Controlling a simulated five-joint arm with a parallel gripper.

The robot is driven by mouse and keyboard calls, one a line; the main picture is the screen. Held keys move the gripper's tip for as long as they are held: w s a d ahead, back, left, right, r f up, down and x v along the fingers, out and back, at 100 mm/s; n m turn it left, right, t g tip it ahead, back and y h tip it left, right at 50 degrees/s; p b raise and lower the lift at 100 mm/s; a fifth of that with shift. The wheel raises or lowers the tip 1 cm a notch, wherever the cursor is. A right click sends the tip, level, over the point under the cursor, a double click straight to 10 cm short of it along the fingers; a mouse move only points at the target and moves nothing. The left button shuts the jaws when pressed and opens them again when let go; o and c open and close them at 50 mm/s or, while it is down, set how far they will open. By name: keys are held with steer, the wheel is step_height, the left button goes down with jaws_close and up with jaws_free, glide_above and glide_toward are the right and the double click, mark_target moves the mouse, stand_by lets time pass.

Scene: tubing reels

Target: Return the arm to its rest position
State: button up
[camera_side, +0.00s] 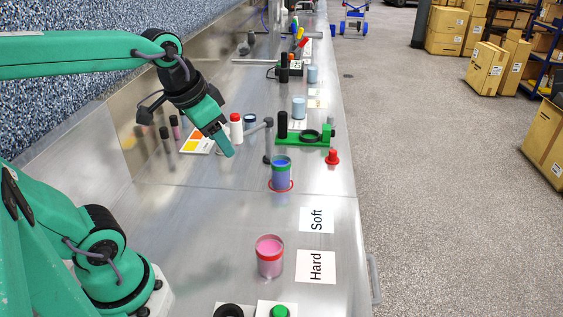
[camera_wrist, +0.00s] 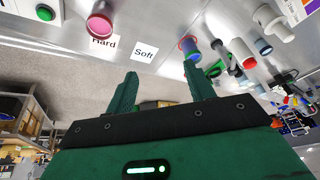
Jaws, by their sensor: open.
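My green gripper (camera_side: 228,152) hangs above the metal bench, left of the blue reel, in the side view. In the wrist view my gripper (camera_wrist: 160,85) has its two fingers spread apart with nothing between them. The blue reel (camera_side: 281,175) stands upright on the bench with a green top rim and a red ring around its base. It also shows in the wrist view (camera_wrist: 191,48), near one finger. A pink reel (camera_side: 269,258) with a red rim stands nearer the side camera, beside the "Hard" card (camera_side: 315,266). The "Soft" card (camera_side: 316,219) lies just beyond that card.
A green fixture (camera_side: 306,138) with a black ring, a red knob (camera_side: 332,157) and a white bottle with a red cap (camera_side: 236,128) stand farther along the bench. A green button (camera_side: 280,311) is at the near end. The bench's near left middle is clear.

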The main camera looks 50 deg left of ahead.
steer(key=shift+n+t, duration=0.4)
steer(key=shift+t, duration=0.1)
steer(key=shift+s+d+f, duration=0.4)
steer(key=shift+s, duration=0.3)
steer(key=shift+s+d+f, duration=0.4)
steer(key=shift+s, duration=0.25)
steer(key=shift+s+d+f, duration=0.4)
steer(key=shift+s, duration=0.3)
